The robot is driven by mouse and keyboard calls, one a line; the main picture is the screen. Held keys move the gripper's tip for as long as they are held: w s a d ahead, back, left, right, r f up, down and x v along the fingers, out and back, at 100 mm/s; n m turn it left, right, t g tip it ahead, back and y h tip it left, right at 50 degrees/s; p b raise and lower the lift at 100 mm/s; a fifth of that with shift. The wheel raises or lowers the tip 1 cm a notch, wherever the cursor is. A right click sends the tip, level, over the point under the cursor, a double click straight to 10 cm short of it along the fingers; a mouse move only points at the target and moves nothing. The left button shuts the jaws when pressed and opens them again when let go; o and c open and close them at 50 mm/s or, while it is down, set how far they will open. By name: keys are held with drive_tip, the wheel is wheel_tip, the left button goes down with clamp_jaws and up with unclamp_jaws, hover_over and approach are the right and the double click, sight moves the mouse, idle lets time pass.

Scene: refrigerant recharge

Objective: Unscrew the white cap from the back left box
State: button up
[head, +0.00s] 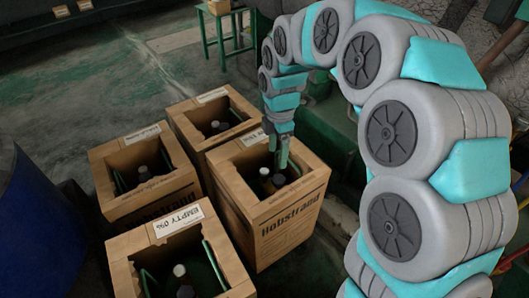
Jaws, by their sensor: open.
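Four open cardboard boxes stand in a two-by-two group in the head view. The back left box (125,208) holds dark bottles, one with a small pale cap (143,170); the box walls partly hide it. My gripper (281,166) points down into the front right box (290,222), right of the back left box and apart from it. It is open, close to a pale-capped bottle (264,171) and a darker-capped one (279,180). Whether its fingers touch a cap is too small to tell.
The back right box (198,142) and front left box (228,262), labelled "EMPTY 0%", complete the group. The front left box holds a white cap (179,270). A blue drum (35,230) stands at left, a green stand (225,40) behind. Open floor (75,100) lies behind left.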

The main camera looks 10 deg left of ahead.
sight(264, 171)
drive_tip(key=w+a+f+n, duration=0.1)
drive_tip(key=a+f, duration=0.1)
drive_tip(key=w+a+f+n, duration=0.1)
drive_tip(key=w+a+n, duration=0.1)
drive_tip(key=shift+a+f+b, duration=0.1)
drive_tip(key=shift+f+b, duration=0.2)
drive_tip(key=shift+f, duration=0.05)
wheel_tip(264, 171, down, 9)
drive_tip(key=b, duration=0.4)
drive_tip(key=shift+r, duration=0.4)
drive_tip(key=shift+f, duration=0.2)
clamp_jaws()
drive_tip(key=shift+s, duration=0.1)
idle(0.8)
